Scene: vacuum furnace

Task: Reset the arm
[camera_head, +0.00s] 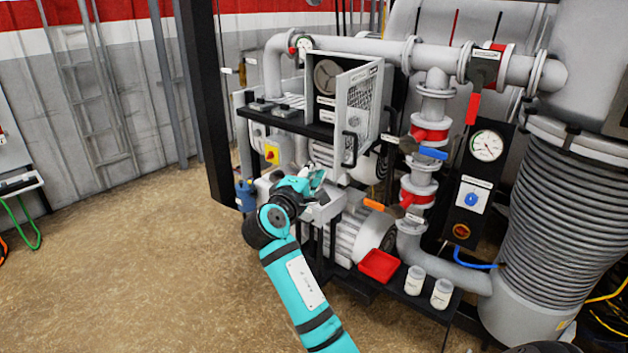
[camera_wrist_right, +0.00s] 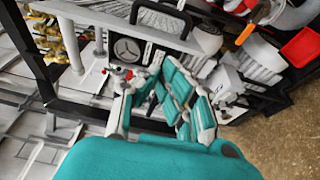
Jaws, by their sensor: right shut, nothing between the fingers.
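My right arm, teal with black joints, reaches up from the bottom middle in the head view. Its gripper (camera_head: 312,180) is in front of the pump stand, below the open mesh cage door (camera_head: 358,108). In the right wrist view the gripper (camera_wrist_right: 165,88) has its teal fingers drawn in and holds nothing. I cannot tell whether it touches the machine behind it. My left gripper does not show in either view.
The furnace's pipes and valves, with a blue handle (camera_head: 433,153) and an orange handle (camera_head: 374,204), stand close on the right. A red tray (camera_head: 379,265) and two white jars (camera_head: 414,280) sit on a low shelf. The brown floor (camera_head: 130,260) at left is clear.

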